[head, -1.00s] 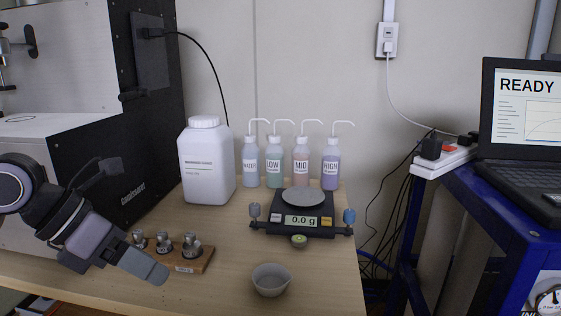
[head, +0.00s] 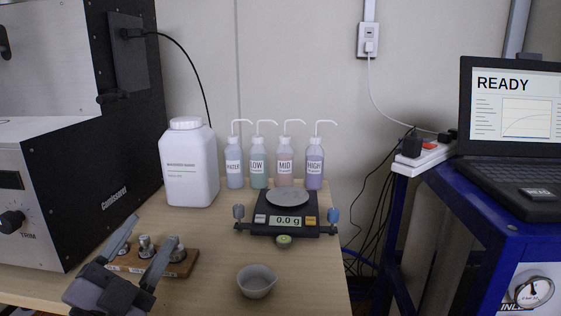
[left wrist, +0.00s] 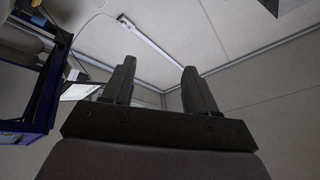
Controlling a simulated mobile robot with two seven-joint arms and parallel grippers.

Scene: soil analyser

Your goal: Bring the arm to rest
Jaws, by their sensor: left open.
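My left gripper (head: 140,252) is at the lower left of the head view, its two fingers spread apart with nothing between them. It stands in front of a wooden block (head: 184,266) that holds several metal pieces, and partly hides it. Whether the fingers touch the block I cannot tell. In the left wrist view the open fingers (left wrist: 160,88) point up toward the wall and ceiling, with no object between them. My right gripper does not show.
A grey bowl (head: 256,282) stands on the wooden table (head: 215,240) near its front. A scale (head: 285,222) reads 0.0 g. A white jug (head: 188,165) and several wash bottles (head: 285,163) stand behind. The analyser (head: 115,150) is left; a laptop (head: 512,120) is right.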

